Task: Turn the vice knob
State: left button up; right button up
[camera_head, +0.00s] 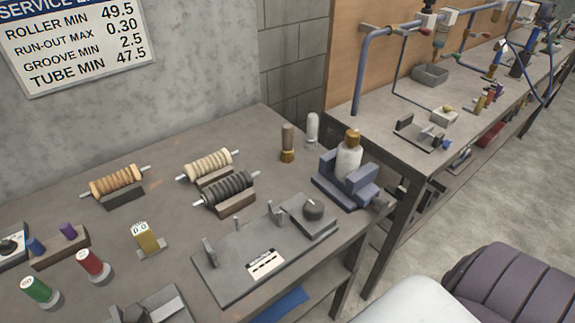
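A blue-grey vice (334,187) stands at the right edge of the near workbench. Its jaws are around a pale, bottle-shaped piece with a brown top, which stands upright. A small dark knob-like part (381,204) shows at the vice's lower right end, close to the bench edge. It is too small to tell its exact shape or angle. Neither of my grippers is in view.
The near workbench (180,240) holds several rollers on stands, a grey plate fixture (235,262) in front of the vice, and two brushes (287,143) behind it. A second bench (380,130) with blue pipes stands beyond a narrow gap.

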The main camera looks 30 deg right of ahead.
aim_at(380, 206)
jog(key=l+u, duration=0.35)
jog(key=k+l+u, duration=0.15)
jog(key=l+u, duration=0.25)
jog(key=k+l+u, duration=0.1)
jog(key=l+u, duration=0.25)
jog(key=k+l+u, duration=0.2)
jog(key=l+u, duration=0.2)
jog(key=k+l+u, duration=0.2)
jog(key=u, duration=0.15)
jog(key=k+l+u, duration=0.25)
jog(key=u, duration=0.15)
